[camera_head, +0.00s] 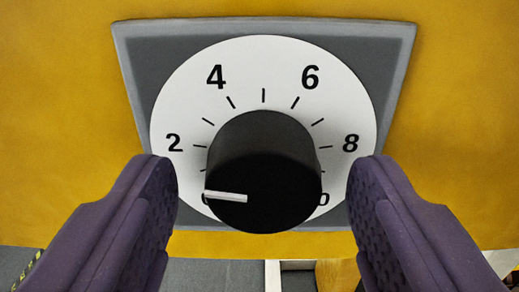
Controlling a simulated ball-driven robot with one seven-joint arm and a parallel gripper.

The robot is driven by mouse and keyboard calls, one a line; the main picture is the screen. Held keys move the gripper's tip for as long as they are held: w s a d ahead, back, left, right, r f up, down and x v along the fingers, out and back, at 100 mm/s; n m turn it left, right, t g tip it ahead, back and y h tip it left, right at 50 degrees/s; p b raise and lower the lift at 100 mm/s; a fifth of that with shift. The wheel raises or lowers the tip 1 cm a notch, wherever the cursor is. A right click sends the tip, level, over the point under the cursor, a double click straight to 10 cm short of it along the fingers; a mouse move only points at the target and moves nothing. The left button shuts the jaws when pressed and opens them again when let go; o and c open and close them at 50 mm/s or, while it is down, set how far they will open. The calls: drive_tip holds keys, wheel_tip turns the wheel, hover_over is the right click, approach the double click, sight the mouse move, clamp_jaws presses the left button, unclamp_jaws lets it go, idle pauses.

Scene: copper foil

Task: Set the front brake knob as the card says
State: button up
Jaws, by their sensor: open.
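The black round knob (262,160) stands out from a white dial (263,60) on a grey plate. Its white pointer line (226,195) points left, its outer end over a mostly covered numeral at the lower left, below the 2. The numerals 2, 4, 6 and 8 are readable; one at the lower right is partly hidden, with a 0 showing. My gripper (262,178) is open, with one purple finger on each side of the knob and a gap on both sides. The card is not in view.
The grey plate (135,70) is fixed to a yellow panel (60,110). The panel's lower edge crosses below the dial. Under it are a grey surface (215,275) and a white-edged part (273,275), partly cut off by the frame.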

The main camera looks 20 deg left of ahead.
drive_tip(key=shift+w, duration=0.1)
drive_tip(key=c, duration=1)
drive_tip(key=shift+c, duration=0.2)
drive_tip(key=shift+m+b, duration=0.3)
drive_tip(key=shift+b, duration=0.05)
drive_tip(key=shift+f+m+b, duration=0.1)
drive_tip(key=shift+m+b, duration=1.1)
drive_tip(key=shift+b, duration=0.05)
drive_tip(key=m+b, duration=0.2)
drive_tip(key=m, duration=0.2)
drive_tip(key=shift+m, duration=0.3)
drive_tip(key=m+b, duration=0.1)
drive_tip(key=m, duration=0.3)
drive_tip(key=shift+m, duration=0.3)
drive_tip(key=shift+r+m, duration=0.2)
drive_tip(key=shift+m, duration=1.7)
drive_tip(key=shift+a, duration=0.1)
